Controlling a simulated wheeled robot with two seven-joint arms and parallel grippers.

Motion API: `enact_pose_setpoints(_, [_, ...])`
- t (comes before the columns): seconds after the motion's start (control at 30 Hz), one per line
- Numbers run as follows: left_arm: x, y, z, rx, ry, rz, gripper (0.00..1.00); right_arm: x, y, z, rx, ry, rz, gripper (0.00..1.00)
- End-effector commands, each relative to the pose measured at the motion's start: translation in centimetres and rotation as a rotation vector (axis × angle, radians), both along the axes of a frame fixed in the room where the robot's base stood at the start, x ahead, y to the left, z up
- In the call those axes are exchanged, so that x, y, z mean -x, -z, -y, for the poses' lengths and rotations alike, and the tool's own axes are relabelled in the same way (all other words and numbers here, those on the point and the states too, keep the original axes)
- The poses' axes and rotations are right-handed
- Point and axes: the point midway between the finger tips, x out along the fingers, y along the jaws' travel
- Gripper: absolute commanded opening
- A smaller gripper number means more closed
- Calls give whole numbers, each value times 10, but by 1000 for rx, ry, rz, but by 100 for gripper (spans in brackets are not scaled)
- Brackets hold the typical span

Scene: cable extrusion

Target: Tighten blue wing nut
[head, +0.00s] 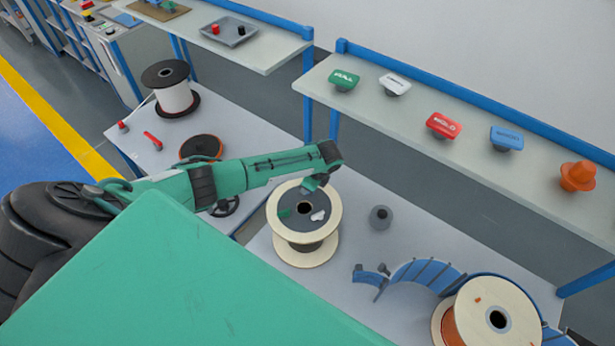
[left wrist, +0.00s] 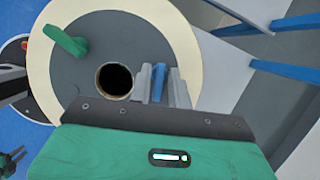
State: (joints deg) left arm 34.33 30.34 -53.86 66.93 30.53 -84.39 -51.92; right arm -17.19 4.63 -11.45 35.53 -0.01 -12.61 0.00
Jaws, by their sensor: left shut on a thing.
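A spool (head: 325,240) with pale flanges and a dark grey face stands on the table in the middle of the head view. A green wing nut (head: 284,213) and a white wing nut (head: 318,216) sit on its face. In the left wrist view the green wing nut (left wrist: 66,42) stands left of the spool's round hole (left wrist: 114,80). A blue wing nut (left wrist: 159,80) is right of the hole, between the grey fingers of my left gripper (left wrist: 161,84), which is shut on it at the spool face. In the head view my arm hides the blue wing nut.
A grey cylinder (head: 381,217) stands right of the spool. A second spool with orange winding (head: 498,318) and a curved blue guide (head: 425,272) are at the lower right. A shelf (head: 420,140) behind holds several coloured stamp-like pieces.

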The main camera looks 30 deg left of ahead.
Motion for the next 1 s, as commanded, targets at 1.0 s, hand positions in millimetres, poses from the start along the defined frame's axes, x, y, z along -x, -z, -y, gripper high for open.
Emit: enact_pose_setpoints(1.0, [-1,-6,2,1,16,2,40,0,2,0,0,0,0,25])
